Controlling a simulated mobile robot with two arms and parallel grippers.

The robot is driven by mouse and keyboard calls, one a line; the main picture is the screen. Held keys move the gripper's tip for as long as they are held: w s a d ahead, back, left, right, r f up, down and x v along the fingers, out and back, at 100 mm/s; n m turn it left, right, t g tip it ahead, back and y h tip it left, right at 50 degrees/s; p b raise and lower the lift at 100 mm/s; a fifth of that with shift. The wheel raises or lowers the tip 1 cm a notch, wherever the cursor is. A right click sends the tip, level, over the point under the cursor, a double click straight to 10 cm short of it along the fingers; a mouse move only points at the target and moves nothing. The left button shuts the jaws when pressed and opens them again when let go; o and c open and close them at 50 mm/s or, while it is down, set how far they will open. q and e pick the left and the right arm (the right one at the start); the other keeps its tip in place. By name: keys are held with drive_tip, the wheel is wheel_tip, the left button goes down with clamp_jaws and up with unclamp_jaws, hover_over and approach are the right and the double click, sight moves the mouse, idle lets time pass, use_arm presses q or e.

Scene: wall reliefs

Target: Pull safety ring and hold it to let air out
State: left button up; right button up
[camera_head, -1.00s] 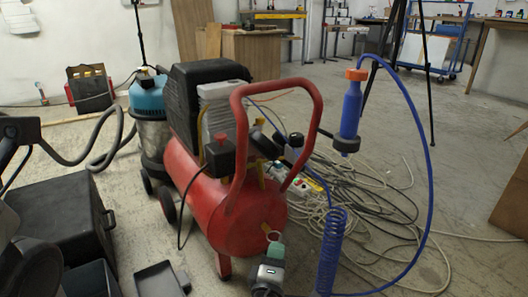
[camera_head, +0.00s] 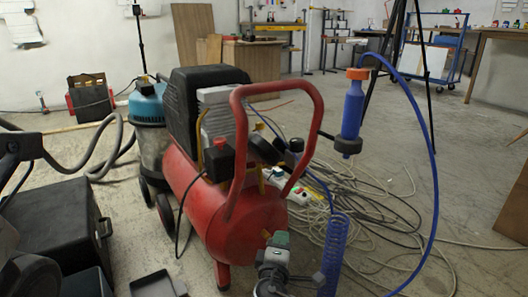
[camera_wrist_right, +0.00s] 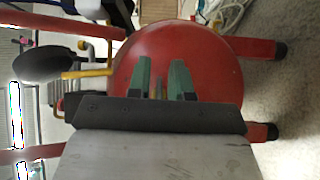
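The red air compressor (camera_head: 245,228) stands on the floor in the middle of the head view, with a red tubular handle and a black motor cover. My right gripper (camera_head: 279,237) is at the near end of its tank. In the wrist view my right gripper (camera_wrist_right: 161,62) has its two green fingers apart in front of the round red tank end (camera_wrist_right: 205,55). A brass-coloured fitting (camera_wrist_right: 158,88) shows in the gap between them. I cannot make out the safety ring now; my gripper covers that spot in the head view. My left gripper is not in view.
A blue air hose (camera_head: 436,180) and coil (camera_head: 333,250) are right of the tank. A blue tool with an orange top (camera_head: 352,112) is beside the handle. Loose cables (camera_head: 375,205) cover the floor behind. A black case (camera_head: 60,225) stands at left.

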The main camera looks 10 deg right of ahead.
clamp_jaws()
drive_tip(key=shift+s, duration=0.25)
drive_tip(key=shift+s+d+p, duration=0.1)
drive_tip(key=shift+s+p, duration=0.05)
drive_tip(key=shift+p, duration=0.2)
drive_tip(key=shift+f, duration=0.15)
idle(6.8)
